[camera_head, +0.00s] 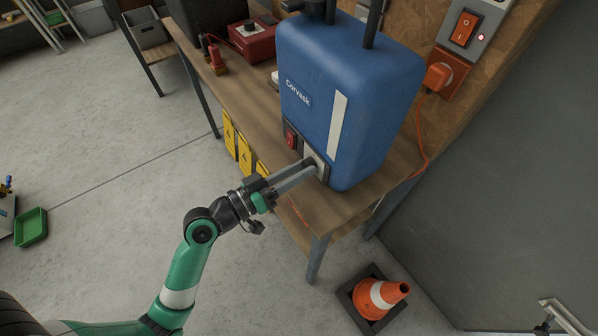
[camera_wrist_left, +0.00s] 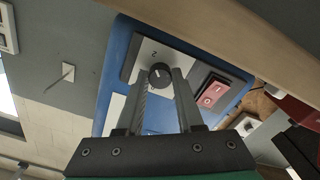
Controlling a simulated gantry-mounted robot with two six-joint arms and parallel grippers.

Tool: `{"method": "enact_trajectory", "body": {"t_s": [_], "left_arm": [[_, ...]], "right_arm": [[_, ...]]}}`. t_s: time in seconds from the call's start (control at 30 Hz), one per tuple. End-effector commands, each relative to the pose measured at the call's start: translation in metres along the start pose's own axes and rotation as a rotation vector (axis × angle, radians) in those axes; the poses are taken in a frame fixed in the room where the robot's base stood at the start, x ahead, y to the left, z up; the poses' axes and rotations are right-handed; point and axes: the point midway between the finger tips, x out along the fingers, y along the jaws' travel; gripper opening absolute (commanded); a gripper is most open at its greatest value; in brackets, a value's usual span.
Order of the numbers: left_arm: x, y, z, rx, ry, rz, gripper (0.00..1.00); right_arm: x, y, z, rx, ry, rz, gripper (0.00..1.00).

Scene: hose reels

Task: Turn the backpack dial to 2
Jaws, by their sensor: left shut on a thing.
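A blue backpack unit (camera_head: 345,95) marked "Corvask" stands on the wooden workbench (camera_head: 270,135). A pale plate with a black dial is low on its front. In the left wrist view the dial (camera_wrist_left: 160,74) sits on the plate (camera_wrist_left: 150,52), with a "2" printed above it and a light pointer mark on its face. My left gripper (camera_head: 308,168) reaches the plate, and its fingers are shut on the dial, one on each side. In the head view the fingers hide most of the dial. A red rocker switch (camera_wrist_left: 212,93) is beside the plate. My right gripper is not seen.
A red box (camera_head: 250,40) and a red-handled tool (camera_head: 216,58) stand on the bench left of the backpack. An orange cord (camera_head: 421,135) runs from a wall plug. Open floor lies at left.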

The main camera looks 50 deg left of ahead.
Motion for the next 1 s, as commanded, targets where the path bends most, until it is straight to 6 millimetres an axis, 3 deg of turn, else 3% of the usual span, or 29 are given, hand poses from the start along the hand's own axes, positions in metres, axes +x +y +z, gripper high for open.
{"method": "enact_trajectory", "body": {"t_s": [0.67, 0.7, 0.87, 1.0], "left_arm": [[0.0001, -0.0004, 0.0005, 0.076, -0.002, -0.001, 0.00], [0.0001, -0.0004, 0.0005, 0.076, -0.002, -0.001, 0.40], [0.0001, -0.0004, 0.0004, 0.075, -0.002, 0.000, 0.66], [0.0000, -0.0003, 0.0003, 0.074, -0.001, 0.000, 0.66]], "right_arm": [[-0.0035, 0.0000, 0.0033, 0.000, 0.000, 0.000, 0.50], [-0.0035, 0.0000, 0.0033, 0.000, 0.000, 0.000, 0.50], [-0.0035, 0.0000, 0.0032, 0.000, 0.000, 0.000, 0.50], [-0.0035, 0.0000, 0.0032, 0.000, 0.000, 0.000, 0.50]]}}
